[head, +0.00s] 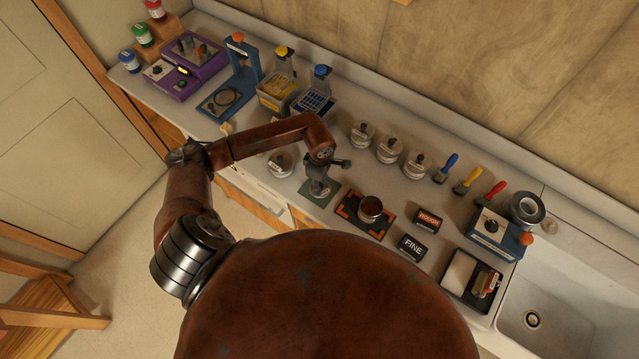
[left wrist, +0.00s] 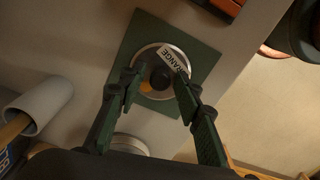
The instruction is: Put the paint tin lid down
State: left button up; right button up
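The paint tin lid (left wrist: 146,58) is a round, pale metal disc with a dark knob in the middle, a white label reading "RANGE" and an orange patch. In the left wrist view it appears to lie flat on a dark green square mat (left wrist: 205,62). The mat also shows in the head view (head: 309,197). My left gripper (left wrist: 157,88) is over the lid, its two green fingers spread on either side of the knob with gaps visible. In the head view my left gripper (head: 318,187) points down over the mat and mostly hides the lid. My right gripper is not in view.
Right of the mat, a brown open tin (head: 370,208) stands on a dark mat with orange corners (head: 350,212). A round silvery tin (head: 280,163) is to the left. Several knobbed tins (head: 388,150) stand behind. Blocks marked ROUGH (head: 428,219) and FINE (head: 412,247) lie to the right.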

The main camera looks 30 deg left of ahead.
pick_arm(q)
jog(key=shift+r, duration=0.25)
notch_tip(320, 180, up, 12)
jog(key=b, duration=0.2)
jog(key=shift+f, duration=0.15)
dwell(0.5)
